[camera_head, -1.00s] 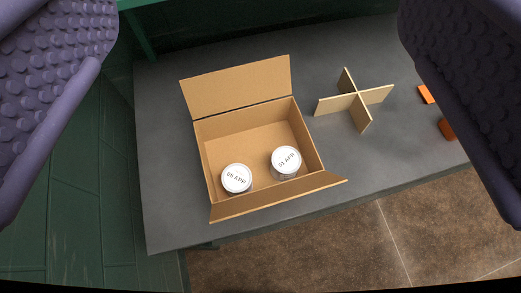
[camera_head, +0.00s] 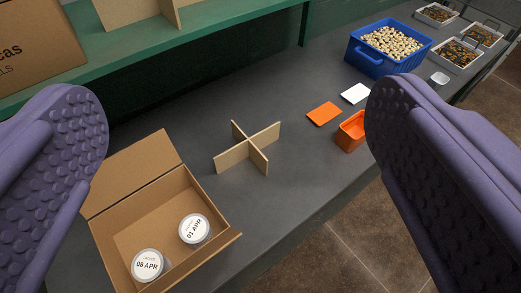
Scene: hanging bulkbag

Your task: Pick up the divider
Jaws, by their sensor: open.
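The divider (camera_head: 236,157) is a cross of two interlocked tan boards. It stands on the dark grey bench, right of and behind the open cardboard box (camera_head: 120,217). The box holds two white-lidded jars, one marked 01 APR (camera_head: 194,229) and one marked 08 APR (camera_head: 147,265). My gripper (camera_head: 238,125) is open, with one purple padded finger at each side of the picture. Nothing is between the fingers; the divider shows in the gap beyond and below them, apart from both.
An orange container (camera_head: 351,131), an orange flat piece (camera_head: 324,113) and a white flat piece (camera_head: 356,94) lie right of the divider. A blue crate (camera_head: 374,66) stands farther back. A green shelf (camera_head: 205,22) overhangs the bench at the back left. Bench around the divider is clear.

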